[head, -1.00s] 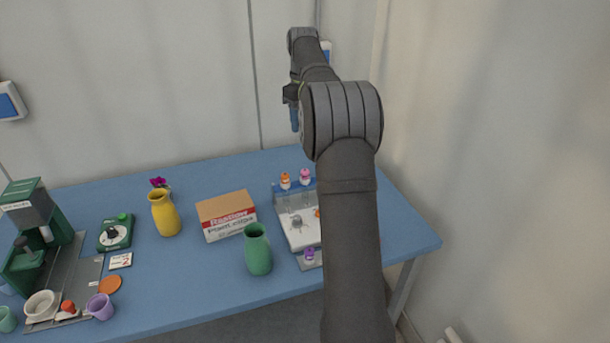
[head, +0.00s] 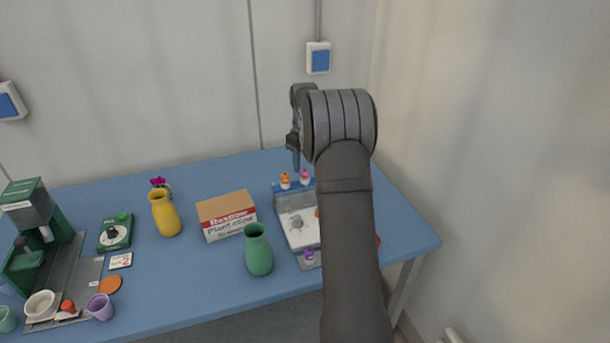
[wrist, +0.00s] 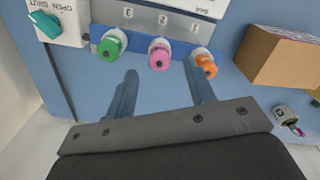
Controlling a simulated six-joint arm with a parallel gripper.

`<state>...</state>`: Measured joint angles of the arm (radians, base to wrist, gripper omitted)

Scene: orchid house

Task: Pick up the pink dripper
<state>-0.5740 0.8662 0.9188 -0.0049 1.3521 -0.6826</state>
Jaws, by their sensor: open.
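The pink dripper (head: 305,176) sits at the back edge of a clear-walled tray unit, beside an orange dripper (head: 285,180). In the wrist view the pink dripper (wrist: 159,55) stands in a blue rack between a green dripper (wrist: 111,45) and the orange dripper (wrist: 202,64). My gripper (wrist: 163,76) is open and empty. Its fingertips lie on either side of the pink dripper in the picture, just short of it. In the head view my gripper (head: 296,163) hangs just above and behind the rack; my arm hides part of the unit.
A purple dripper (head: 309,255) stands at the unit's front. A cardboard box (head: 226,215), a green vase (head: 258,250) and a yellow vase (head: 165,214) stand to the left.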

